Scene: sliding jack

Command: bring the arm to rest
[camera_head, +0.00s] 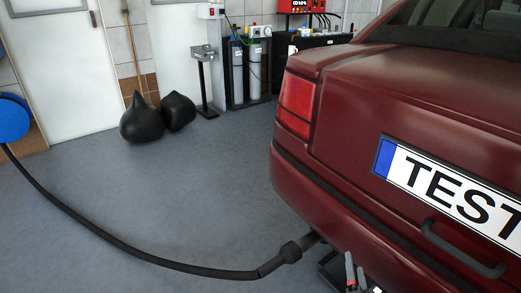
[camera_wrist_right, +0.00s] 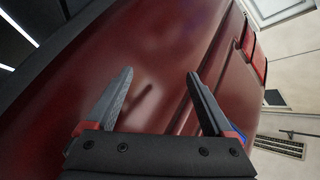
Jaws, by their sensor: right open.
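My right gripper (camera_head: 355,264) shows at the bottom edge of the head view, low beside the rear bumper of the dark red car (camera_head: 400,110). In the right wrist view the gripper (camera_wrist_right: 160,74) has its two grey fingers spread apart, with nothing between them. The car's red bodywork (camera_wrist_right: 150,35) fills most of the view beyond the fingers. I cannot tell the exact gap between fingertips and car. The rest of the right arm is largely out of the head view. My left gripper is in neither view.
A black hose (camera_head: 130,247) runs from a blue reel (camera_head: 13,118) across the floor to the car's underside near my right gripper. Black bags (camera_head: 142,120), gas cylinders (camera_head: 236,72) and a stand (camera_head: 204,80) are at the back. The grey floor (camera_head: 170,190) left of the car is mostly free.

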